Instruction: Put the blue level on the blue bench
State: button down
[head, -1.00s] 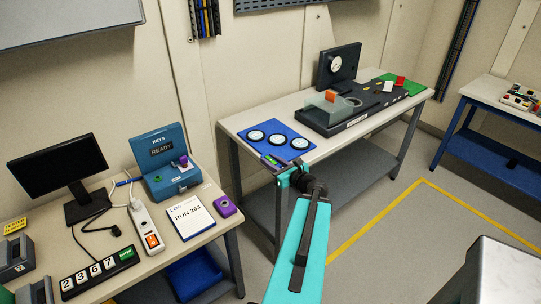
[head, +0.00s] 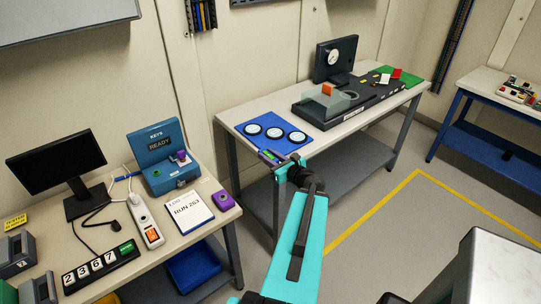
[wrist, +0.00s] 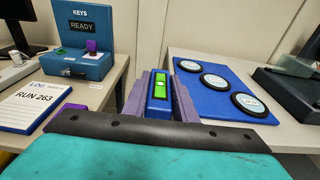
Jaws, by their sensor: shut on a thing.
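The blue level, a small block with a green vial, is between my gripper's purple fingers in the wrist view (wrist: 157,90). My gripper (wrist: 160,98) is shut on it. In the head view my gripper (head: 277,162) reaches out in front of the grey-legged bench, and the level (head: 267,155) is small at its tip. The level looks near the front edge of that bench; I cannot tell whether it touches. The blue bench (head: 475,138), with blue legs and shelf and a pale top, stands at the far right, well away from my gripper.
The grey-legged bench (head: 228,116) carries a blue mat (head: 243,124) with several round dials and a dark instrument. A left desk (head: 105,200) holds a monitor, key box and logbook. A grey-topped block (head: 510,265) stands lower right. Open floor with a yellow line lies between.

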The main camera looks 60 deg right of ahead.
jog(key=shift+w+a, duration=0.1)
jog(key=shift+w, duration=0.05)
jog(key=w+a+r+n+y+b, duration=0.25)
jog(key=w+a+n+y, duration=0.6)
jog(key=w+a, duration=1.15)
jog(key=w+a+n+g+y+b, duration=0.2)
jog(key=a+y, duration=0.3)
jog(key=a, duration=0.9)
jog(key=w+a+n+g+y+b, duration=0.1)
jog(key=a+n+g+y, duration=0.3)
jog(key=a, duration=1)
jog(key=shift+w+y+b, duration=0.35)
jog(key=shift+w+b, duration=0.05)
jog(key=shift+b, duration=0.05)
jog(key=shift+d, duration=0.15)
